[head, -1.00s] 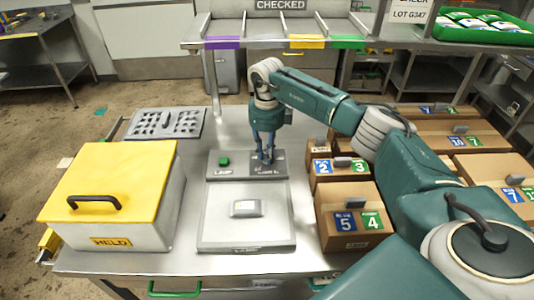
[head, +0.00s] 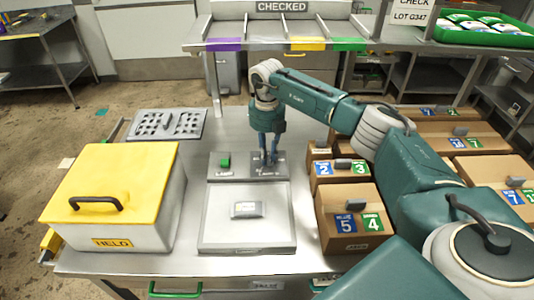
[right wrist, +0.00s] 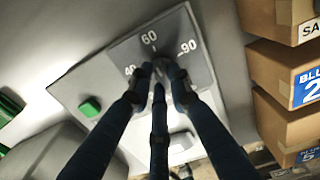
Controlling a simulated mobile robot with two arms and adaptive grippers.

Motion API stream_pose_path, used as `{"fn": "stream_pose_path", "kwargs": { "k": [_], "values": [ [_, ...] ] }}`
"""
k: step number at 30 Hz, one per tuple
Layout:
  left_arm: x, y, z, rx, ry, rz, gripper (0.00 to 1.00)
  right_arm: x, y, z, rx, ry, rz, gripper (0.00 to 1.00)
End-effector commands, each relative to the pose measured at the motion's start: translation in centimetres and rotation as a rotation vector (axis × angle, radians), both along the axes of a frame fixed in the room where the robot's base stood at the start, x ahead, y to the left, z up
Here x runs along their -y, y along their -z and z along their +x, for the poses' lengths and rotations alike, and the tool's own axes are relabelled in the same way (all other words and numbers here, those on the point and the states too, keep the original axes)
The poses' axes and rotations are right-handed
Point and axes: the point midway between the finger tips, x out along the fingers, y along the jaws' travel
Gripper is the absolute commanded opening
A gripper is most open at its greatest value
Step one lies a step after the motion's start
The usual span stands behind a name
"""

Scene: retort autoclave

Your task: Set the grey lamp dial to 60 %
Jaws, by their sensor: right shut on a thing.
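My right gripper (head: 268,161) points down at the right half of a grey control panel (head: 240,173). Its fingers are shut on the grey lamp dial, which they mostly hide in the head view. In the right wrist view the fingertips (right wrist: 160,76) close around the dial (right wrist: 157,70), just below the printed 60. A 40 stands to the left of the 60 and a 90 to the right. I cannot make out the dial's pointer clearly. A green button (head: 225,162) sits on the panel's left half and also shows in the right wrist view (right wrist: 90,107). My left gripper is not in view.
A grey plate (head: 215,232) with a small pale block (head: 246,209) lies in front of the panel. A yellow-lidded HELD box (head: 120,185) stands left, a tray with holes (head: 168,124) behind it. Cardboard boxes (head: 347,225) stand close on the right.

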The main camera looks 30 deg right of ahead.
Motion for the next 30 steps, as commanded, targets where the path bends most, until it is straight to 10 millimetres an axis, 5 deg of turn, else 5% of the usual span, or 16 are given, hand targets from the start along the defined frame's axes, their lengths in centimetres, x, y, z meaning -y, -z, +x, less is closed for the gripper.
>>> {"fn": "stream_pose_path", "kwargs": {
  "k": [23, 24, 26, 30],
  "values": [
    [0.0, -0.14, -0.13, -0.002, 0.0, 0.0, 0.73, 0.11, -0.24, 0.26, 0.007, 0.105, -0.001, 0.0],
    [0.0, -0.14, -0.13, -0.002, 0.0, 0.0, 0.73, 0.11, -0.24, 0.27, 0.007, 0.105, -0.001, 0.24],
    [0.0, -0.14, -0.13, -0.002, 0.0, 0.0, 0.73, 0.11, -0.23, 0.26, 0.007, 0.104, -0.001, 0.36],
    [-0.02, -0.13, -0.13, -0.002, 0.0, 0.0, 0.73, 0.08, -0.14, 0.17, 0.004, 0.104, 0.0, 0.38]
  ]
}}
